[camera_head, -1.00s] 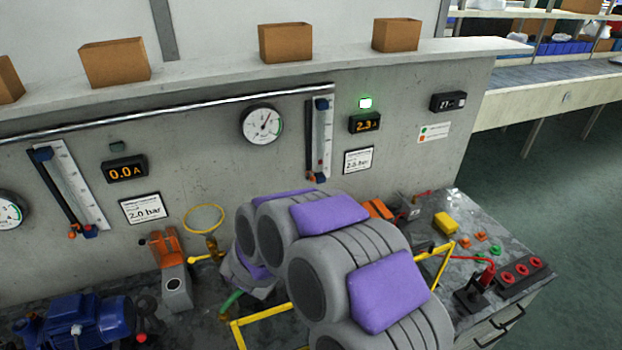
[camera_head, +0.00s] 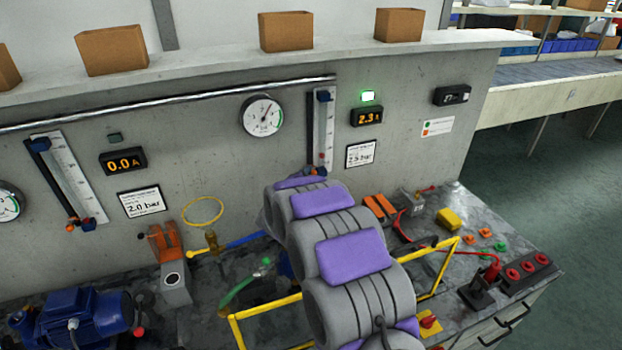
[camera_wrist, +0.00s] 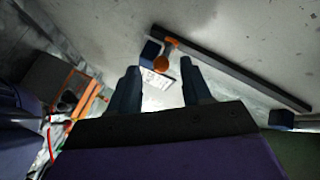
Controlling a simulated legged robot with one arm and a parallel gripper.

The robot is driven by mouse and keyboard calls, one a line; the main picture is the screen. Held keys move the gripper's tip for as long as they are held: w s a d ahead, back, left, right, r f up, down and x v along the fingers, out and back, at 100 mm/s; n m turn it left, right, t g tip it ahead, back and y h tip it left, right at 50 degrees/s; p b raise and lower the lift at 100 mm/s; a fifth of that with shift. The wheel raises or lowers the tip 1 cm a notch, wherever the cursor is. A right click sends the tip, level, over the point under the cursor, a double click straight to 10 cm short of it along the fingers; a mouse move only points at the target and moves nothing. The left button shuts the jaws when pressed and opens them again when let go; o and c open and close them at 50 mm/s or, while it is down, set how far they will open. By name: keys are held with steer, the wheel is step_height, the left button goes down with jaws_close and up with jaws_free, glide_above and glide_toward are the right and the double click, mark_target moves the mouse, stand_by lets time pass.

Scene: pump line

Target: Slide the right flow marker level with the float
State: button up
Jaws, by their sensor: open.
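The right flow meter (camera_head: 321,130) is mounted on the grey wall, with blue end blocks, a dark bar and a pale scale. A small orange part (camera_head: 313,171) shows at its lower end, just above my arm. In the wrist view an orange knob (camera_wrist: 162,63), likely the marker, sits beside a blue end block (camera_wrist: 150,51). My gripper (camera_wrist: 159,68) is open, with its two dark fingers apart and the knob showing between and ahead of their tips; contact cannot be told. My arm hides the gripper in the head view.
A round gauge (camera_head: 262,116) and an ammeter display (camera_head: 366,117) flank the meter. A printed card (camera_head: 360,154) is to its right. A yellow frame (camera_head: 265,307), a blue pump (camera_head: 85,318) and red sockets (camera_head: 513,273) occupy the bench below.

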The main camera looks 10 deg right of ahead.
steer(key=shift+x, duration=0.95)
steer(key=shift+c, duration=0.4)
jaws_close()
